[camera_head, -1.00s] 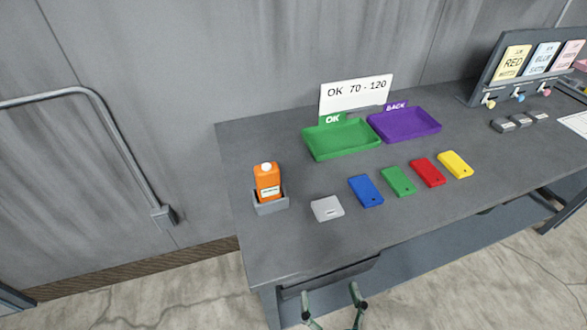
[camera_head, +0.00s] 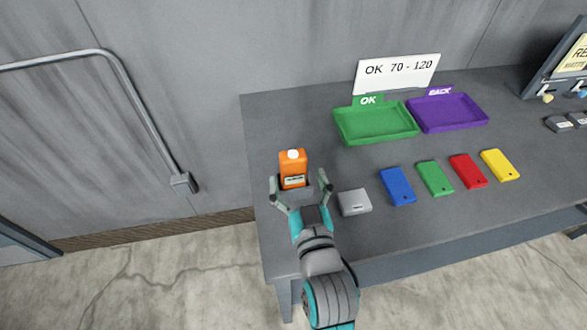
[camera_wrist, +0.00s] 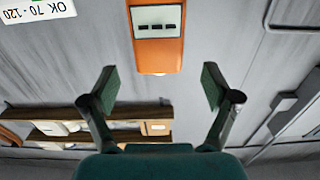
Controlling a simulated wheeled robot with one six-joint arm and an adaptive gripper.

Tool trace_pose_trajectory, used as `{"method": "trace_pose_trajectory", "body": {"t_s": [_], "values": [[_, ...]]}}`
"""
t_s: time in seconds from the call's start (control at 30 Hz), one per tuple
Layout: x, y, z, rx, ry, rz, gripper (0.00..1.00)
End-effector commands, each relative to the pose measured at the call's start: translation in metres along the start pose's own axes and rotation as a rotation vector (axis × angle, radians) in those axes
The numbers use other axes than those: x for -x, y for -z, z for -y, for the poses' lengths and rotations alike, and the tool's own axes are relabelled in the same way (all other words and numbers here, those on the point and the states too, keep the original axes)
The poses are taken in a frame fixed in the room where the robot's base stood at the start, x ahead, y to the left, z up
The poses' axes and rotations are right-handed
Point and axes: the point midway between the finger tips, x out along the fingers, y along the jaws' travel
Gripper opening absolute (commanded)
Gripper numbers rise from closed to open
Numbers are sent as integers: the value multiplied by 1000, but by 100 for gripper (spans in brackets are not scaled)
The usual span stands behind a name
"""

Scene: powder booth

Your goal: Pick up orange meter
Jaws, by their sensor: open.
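In the wrist view the meter (camera_wrist: 156,57) shows at the top centre, beyond and between the open fingertips (camera_wrist: 158,86). The fingers do not touch it there.
A grey block (camera_head: 354,202) lies just right of my gripper, then blue (camera_head: 397,186), green, red and yellow blocks in a row. Behind them are a green OK tray (camera_head: 345,131), a purple BACK tray (camera_head: 447,128) and an "OK 70 - 120" sign (camera_head: 397,72).

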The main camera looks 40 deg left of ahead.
Motion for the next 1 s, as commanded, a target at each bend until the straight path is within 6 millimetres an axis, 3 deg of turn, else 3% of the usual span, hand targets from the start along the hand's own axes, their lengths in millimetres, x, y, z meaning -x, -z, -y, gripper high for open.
{"method": "trace_pose_trajectory", "body": {"t_s": [0.17,0.5,0.83,1.0], "values": [[-9,2,0,0,0,-1,88],[-49,9,-2,0,-1,-1,88],[-55,8,-2,0,-1,0,88],[-55,8,-2,0,-1,0,45]]}}
